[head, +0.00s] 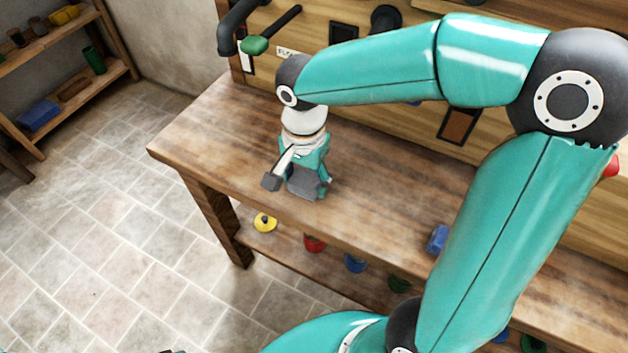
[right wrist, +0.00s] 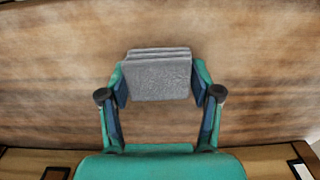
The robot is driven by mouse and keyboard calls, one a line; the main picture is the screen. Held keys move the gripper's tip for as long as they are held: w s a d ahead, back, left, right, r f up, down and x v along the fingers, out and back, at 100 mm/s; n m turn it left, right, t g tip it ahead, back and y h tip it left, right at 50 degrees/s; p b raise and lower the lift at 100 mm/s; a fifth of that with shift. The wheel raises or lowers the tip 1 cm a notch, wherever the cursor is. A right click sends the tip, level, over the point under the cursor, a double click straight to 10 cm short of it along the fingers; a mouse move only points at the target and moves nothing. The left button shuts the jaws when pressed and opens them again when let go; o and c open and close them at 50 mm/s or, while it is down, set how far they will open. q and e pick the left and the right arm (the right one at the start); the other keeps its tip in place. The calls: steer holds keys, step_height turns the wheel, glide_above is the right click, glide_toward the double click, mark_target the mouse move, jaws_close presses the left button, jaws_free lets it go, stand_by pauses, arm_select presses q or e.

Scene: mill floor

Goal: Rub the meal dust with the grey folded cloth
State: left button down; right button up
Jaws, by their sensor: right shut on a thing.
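My right gripper (head: 307,178) reaches down over the left part of the wooden bench (head: 215,130). It is shut on the grey folded cloth (right wrist: 158,77), which shows between its two fingers in the right wrist view. The cloth also shows as a small grey patch under the gripper in the head view (head: 306,187). I cannot tell whether the cloth touches the bench top. I cannot pick out the meal dust; the bench top shows only brown, streaked wood.
A blue block (head: 437,239) lies near the bench's front edge, close to my right arm. Several coloured items sit on the lower shelf, such as a yellow one (head: 264,222). The bench's left end is clear.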

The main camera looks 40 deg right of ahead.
mark_target(369, 212)
steer(key=shift+w+a+f, duration=0.1)
steer(key=shift+w+a, duration=0.25)
steer(key=shift+w, duration=0.35)
steer(key=shift+w+d, duration=0.15)
steer(key=shift+d, duration=0.05)
steer(key=shift+s+d, duration=0.2)
steer(key=shift+s, duration=0.05)
steer(key=shift+s+d, duration=0.3)
steer(key=shift+s, duration=0.4)
steer(key=shift+s+d, duration=0.3)
steer(key=shift+s, duration=0.4)
steer(key=shift+s+d+b, duration=0.3)
steer(key=shift+s, duration=0.45)
steer(key=shift+s+d+b, duration=0.3)
steer(key=shift+s, duration=0.45)
steer(key=shift+s+d, duration=0.25)
steer(key=shift+s, duration=0.4)
steer(key=shift+s+d, duration=0.3)
steer(key=shift+s, duration=0.3)
steer(key=shift+s+d, duration=0.25)
steer(key=shift+s, duration=0.4)
steer(key=shift+s+d+b, duration=0.2)
steer(key=shift+s+d, duration=0.1)
steer(key=shift+s, duration=0.5)
steer(key=shift+s+d+b, duration=0.15)
steer(key=shift+s+d, duration=0.15)
steer(key=shift+s, duration=0.6)
